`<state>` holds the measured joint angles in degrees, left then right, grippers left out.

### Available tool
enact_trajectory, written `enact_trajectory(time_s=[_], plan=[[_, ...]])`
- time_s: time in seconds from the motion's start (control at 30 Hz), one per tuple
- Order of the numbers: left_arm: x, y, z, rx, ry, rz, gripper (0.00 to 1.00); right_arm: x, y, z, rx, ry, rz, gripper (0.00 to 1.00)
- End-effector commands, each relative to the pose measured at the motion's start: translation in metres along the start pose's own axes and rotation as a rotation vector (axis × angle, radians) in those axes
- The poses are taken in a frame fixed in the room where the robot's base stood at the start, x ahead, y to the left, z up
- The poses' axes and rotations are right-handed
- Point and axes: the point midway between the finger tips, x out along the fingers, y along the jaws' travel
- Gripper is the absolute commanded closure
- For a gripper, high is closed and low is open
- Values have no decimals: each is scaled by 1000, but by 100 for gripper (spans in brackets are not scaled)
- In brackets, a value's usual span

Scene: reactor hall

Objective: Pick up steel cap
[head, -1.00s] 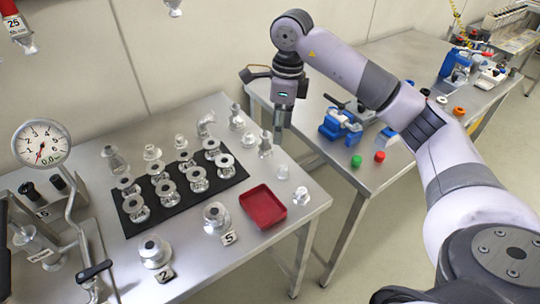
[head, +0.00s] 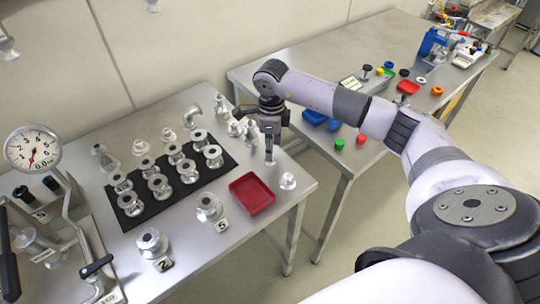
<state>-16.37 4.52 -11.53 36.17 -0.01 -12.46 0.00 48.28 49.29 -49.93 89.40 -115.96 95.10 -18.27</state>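My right gripper (head: 270,157) points straight down over the right part of the near steel table, just beyond the red tray (head: 252,194). A small pale metal piece, probably the steel cap, stood at this spot earlier; now the fingertips cover it almost fully. The fingers show edge-on, so I cannot tell whether they are open or closed on it. Another small bright metal piece (head: 288,181) stands upright to the right of the tray, apart from the gripper. My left gripper is not in view.
A black mat (head: 133,222) holds several flanged fittings in rows. More fittings stand behind it, some close to the gripper's left. Fittings near labels 2 and 5 stand in front. A pressure gauge (head: 33,149) is at left. The second table holds green and red caps (head: 361,140).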

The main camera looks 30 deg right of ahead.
Motion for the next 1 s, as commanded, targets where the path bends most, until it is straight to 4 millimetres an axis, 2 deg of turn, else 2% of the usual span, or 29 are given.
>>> enact_trajectory(time_s=[0.03, 0.1, 0.3, 0.57, 1.0], plan=[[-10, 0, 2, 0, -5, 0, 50, 4, 2, 0, 0, 5, 6, 55], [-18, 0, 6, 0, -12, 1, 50, 15, 1, 3, 1, 4, 7, 55], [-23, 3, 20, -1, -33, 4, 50, 39, 0, 4, 0, 2, 3, 55], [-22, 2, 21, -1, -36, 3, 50, 42, -1, 3, 0, 1, 1, 56], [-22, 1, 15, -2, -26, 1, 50, 42, 0, 3, 0, 1, 1, 85]])
